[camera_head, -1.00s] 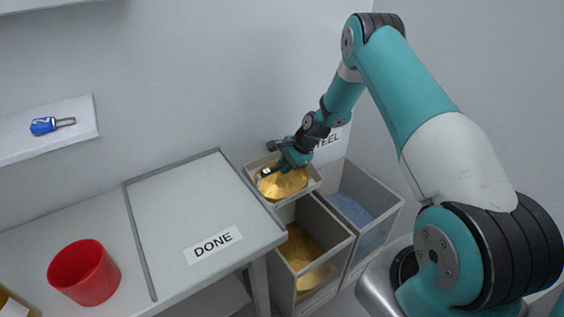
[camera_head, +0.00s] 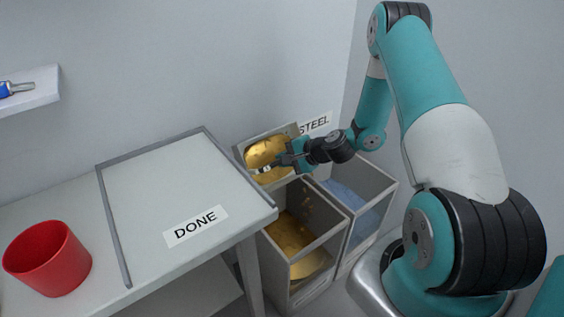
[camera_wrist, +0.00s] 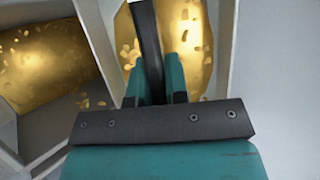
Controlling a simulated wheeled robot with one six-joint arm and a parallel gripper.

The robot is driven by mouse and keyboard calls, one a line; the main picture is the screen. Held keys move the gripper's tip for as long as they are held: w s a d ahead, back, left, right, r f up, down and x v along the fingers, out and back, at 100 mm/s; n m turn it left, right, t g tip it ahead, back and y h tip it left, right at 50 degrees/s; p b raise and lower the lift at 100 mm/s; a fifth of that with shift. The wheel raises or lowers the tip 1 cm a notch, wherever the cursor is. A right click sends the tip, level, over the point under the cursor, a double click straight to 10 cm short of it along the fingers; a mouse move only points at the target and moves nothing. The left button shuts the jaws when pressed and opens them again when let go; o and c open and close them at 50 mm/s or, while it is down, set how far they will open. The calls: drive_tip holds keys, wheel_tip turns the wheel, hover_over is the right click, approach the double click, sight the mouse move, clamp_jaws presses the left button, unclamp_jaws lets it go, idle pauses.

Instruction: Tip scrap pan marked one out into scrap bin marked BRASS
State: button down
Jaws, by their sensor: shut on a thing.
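A grey scrap pan (camera_head: 285,131) holds gold-coloured scrap (camera_head: 264,152). It is steeply tilted, its open side towards the camera, above a grey bin (camera_head: 335,226) with gold scrap inside. A few gold specks show inside the bin below the pan. The wrist view shows my gripper (camera_wrist: 150,75) with gold scrap beyond it and more at left; I cannot tell there which lies in the pan. No pan number or BRASS label is readable.
A second bin (camera_head: 386,181) with blue-grey scrap stands to the right, below a STEEL sign (camera_head: 315,125). The table's DONE area (camera_head: 160,180), edged by grey strips, is empty. A red cup (camera_head: 48,258) stands at left. A shelf (camera_head: 40,92) holds a blue object.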

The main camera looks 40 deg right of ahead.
sight(294, 179)
drive_tip(key=shift+s+f+t+b, duration=0.5)
drive_tip(key=shift+b, duration=0.9)
drive_tip(key=s+f+t+b, duration=0.1)
drive_tip(key=b, duration=0.6)
drive_tip(key=s+f+n+t+y+b, duration=0.1)
drive_tip(key=s+f+t+b, duration=0.1)
drive_tip(key=b, duration=0.4)
drive_tip(key=shift+d+f+b, duration=0.15)
drive_tip(key=shift+f+b, duration=0.1)
drive_tip(key=shift+b, duration=0.1)
drive_tip(key=b, duration=0.6)
drive_tip(key=shift+d+f+t, duration=0.15)
drive_tip(key=shift+f+t, duration=0.1)
drive_tip(key=shift+t, duration=0.05)
drive_tip(key=b, duration=0.3)
drive_tip(key=s+b, duration=0.1)
drive_tip(key=b, duration=0.2)
drive_tip(key=shift+a+f+n, duration=0.2)
drive_tip(key=shift+f+n, duration=0.05)
drive_tip(key=shift+n, duration=0.05)
drive_tip(key=shift+a+t+y+b, duration=0.1)
drive_tip(key=shift+t+y+b, duration=0.2)
drive_tip(key=shift+b, duration=0.3)
